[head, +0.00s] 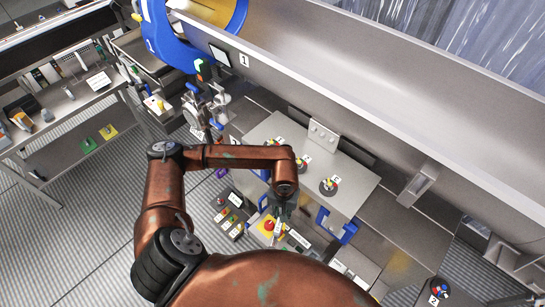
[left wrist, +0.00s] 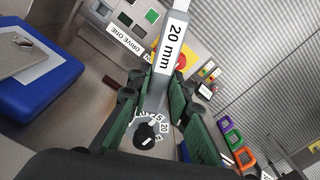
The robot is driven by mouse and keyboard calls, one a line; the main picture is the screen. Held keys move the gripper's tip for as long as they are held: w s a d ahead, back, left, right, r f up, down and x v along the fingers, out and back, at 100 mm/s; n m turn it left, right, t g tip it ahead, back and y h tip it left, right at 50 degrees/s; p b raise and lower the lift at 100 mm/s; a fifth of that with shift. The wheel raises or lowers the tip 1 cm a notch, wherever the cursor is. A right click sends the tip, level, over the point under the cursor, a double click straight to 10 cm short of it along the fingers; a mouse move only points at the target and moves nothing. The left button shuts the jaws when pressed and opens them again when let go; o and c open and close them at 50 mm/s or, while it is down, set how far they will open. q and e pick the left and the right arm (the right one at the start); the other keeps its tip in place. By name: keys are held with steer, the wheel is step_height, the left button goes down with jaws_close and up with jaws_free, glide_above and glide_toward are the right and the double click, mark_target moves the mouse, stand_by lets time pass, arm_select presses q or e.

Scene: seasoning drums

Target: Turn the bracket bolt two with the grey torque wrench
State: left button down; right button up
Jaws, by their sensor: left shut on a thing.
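In the left wrist view, my left gripper (left wrist: 163,85) has its green-padded fingers shut on the grey torque wrench (left wrist: 172,35), which bears a "20 mm" label. The wrench points away from the wrist, over a panel. A black knob with a number scale (left wrist: 147,133) shows between the fingers; I cannot tell whether it belongs to the wrench. In the head view, my left gripper (head: 281,208) hangs beside the grey table, above a control panel; the wrench is too small to make out there. I cannot identify bracket bolt two. My right gripper is not in view.
A yellow plate with a red button (head: 268,226) lies below the gripper. The grey table (head: 258,133) carries several round black discs with coloured parts. A long metal trough (head: 330,75) runs above it. A blue case (left wrist: 45,95) is at left in the wrist view. Striped floor lies left.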

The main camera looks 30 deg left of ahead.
arm_select(q)
steer(key=a+r+n+p, duration=0.3)
steer(key=r+n+p, duration=0.1)
steer(key=r+n, duration=0.45)
steer(key=w+a+r+n+p, duration=0.1)
steer(key=a+r+n+p, duration=0.15)
steer(key=r+n, duration=0.65)
steer(key=a+r+n+p, duration=0.35)
steer(key=r+n, duration=0.35)
steer(key=n, duration=0.3)
steer(key=shift+d+f+b, duration=0.5)
steer(key=shift+f+b, duration=0.3)
steer(key=shift+f, duration=3.05)
steer(key=w+a+m+b, duration=0.1)
steer(key=w+a+m, duration=0.6)
steer(key=m, duration=0.1)
steer(key=shift+w+a, duration=0.2)
steer(key=shift+w, duration=0.1)
steer(key=shift+s+r, duration=0.1)
steer(key=shift+r, duration=0.1)
